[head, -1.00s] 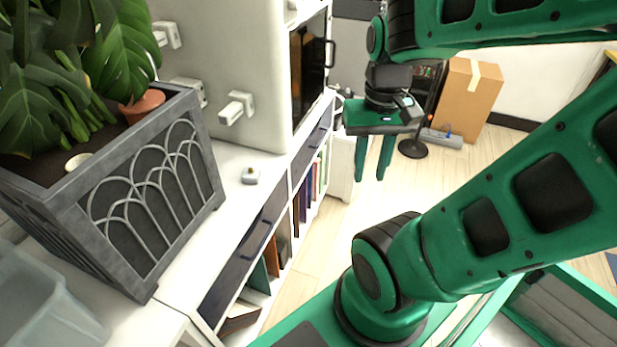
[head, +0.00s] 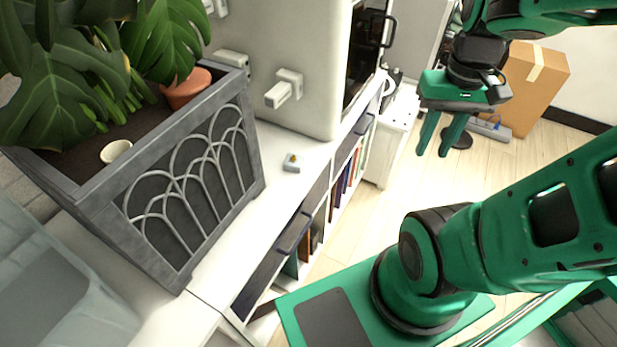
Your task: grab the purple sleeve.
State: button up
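Several thin upright spines, some of them dark purple or blue (head: 338,198), stand in the open shelf under the white counter. They are small and seen at a steep angle, so I cannot tell for sure which one is the purple sleeve. My gripper (head: 434,154) hangs to the right of the shelf, over the floor, with its two green fingers pointing down. The fingers are apart with nothing between them, and the gripper touches nothing.
A grey planter (head: 255,150) with a large-leaved plant and a translucent bin (head: 60,290) stand on the counter at left. A small grey item (head: 291,163) lies near its edge. A cardboard box (head: 533,90) stands at the back right.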

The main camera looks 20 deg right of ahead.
jog(key=w+d+f+n+t+y, duration=0.1)
jog(key=w+d+f+n, duration=0.35)
jog(key=w+f, duration=0.65)
jog(key=w+d+f+n, duration=0.3)
jog(key=w+d+f, duration=0.3)
jog(key=w+f, duration=0.5)
notch_tip(320, 180, down, 35)
jog(key=w+d+n+t+y, duration=0.1)
jog(key=d+n+t+y, duration=0.1)
jog(key=n, duration=0.4)
jog(key=w+a+f, duration=0.2)
jog(key=w+a, duration=0.6)
jog(key=w, duration=0.2)
jog(key=shift+w+a+f, duration=0.15)
jog(key=shift+w+f, duration=0.1)
jog(key=shift+w, duration=0.1)
jog(key=shift+c, duration=0.3)
